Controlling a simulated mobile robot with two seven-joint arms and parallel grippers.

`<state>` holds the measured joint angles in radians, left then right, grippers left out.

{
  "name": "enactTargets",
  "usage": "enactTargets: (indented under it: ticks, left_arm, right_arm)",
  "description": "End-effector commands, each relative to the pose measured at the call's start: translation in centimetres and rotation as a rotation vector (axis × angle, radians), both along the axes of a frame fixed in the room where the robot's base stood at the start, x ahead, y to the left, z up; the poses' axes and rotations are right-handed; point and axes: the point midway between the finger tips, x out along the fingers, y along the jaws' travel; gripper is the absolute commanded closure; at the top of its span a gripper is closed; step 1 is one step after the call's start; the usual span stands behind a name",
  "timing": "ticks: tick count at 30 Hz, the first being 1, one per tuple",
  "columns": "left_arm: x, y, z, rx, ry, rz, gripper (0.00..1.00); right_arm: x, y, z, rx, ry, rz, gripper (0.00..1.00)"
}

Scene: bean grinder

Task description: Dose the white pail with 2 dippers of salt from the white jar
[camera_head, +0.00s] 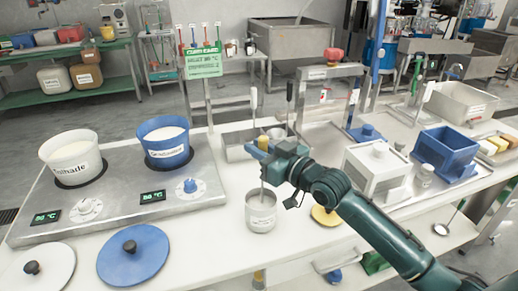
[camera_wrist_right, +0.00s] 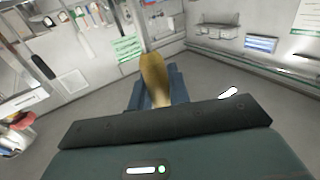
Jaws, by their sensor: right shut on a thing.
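The white pail (camera_head: 72,163) stands on the left burner of a steel hotplate at the left, open, with pale contents. A white jar (camera_head: 262,222) with a label stands open on the white counter, centre. My right gripper (camera_head: 262,150) is above this jar, shut on the yellow handle of a dipper (camera_head: 264,142). The dipper's thin shaft runs down into the jar; its cup is hidden inside. In the right wrist view the yellow handle (camera_wrist_right: 153,82) stands between the blue fingers. The salt is not visible. My left gripper is not in view.
A blue pail (camera_head: 167,145) stands beside the white one. A white lid (camera_head: 40,272) and a blue lid (camera_head: 133,254) lie in front of the hotplate. A yellow lid (camera_head: 325,216) lies right of the jar. A white box (camera_head: 374,170) and blue bin (camera_head: 446,153) stand farther right.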

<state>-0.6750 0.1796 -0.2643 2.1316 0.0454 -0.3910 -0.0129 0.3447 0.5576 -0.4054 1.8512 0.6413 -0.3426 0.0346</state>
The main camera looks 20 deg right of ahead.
Motion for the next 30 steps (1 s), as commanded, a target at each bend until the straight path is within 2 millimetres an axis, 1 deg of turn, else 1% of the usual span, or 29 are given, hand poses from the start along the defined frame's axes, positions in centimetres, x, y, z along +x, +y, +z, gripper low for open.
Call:
enactTargets:
  ticks: [1, 8, 13, 30]
  left_arm:
    - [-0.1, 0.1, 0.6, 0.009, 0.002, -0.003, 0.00]
    - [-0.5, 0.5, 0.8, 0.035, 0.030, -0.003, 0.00]
    - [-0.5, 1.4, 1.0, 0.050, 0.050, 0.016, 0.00]
    - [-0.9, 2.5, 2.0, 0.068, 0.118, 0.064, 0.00]
  right_arm:
    - [0.0, 0.0, 0.9, 0.000, -0.001, 0.000, 1.00]
    - [0.0, 0.0, 2.8, -0.001, -0.002, 0.000, 1.00]
    - [0.0, 0.0, 4.1, -0.001, -0.002, 0.000, 1.00]
    - [0.0, 0.0, 8.7, 0.000, -0.001, 0.000, 1.00]
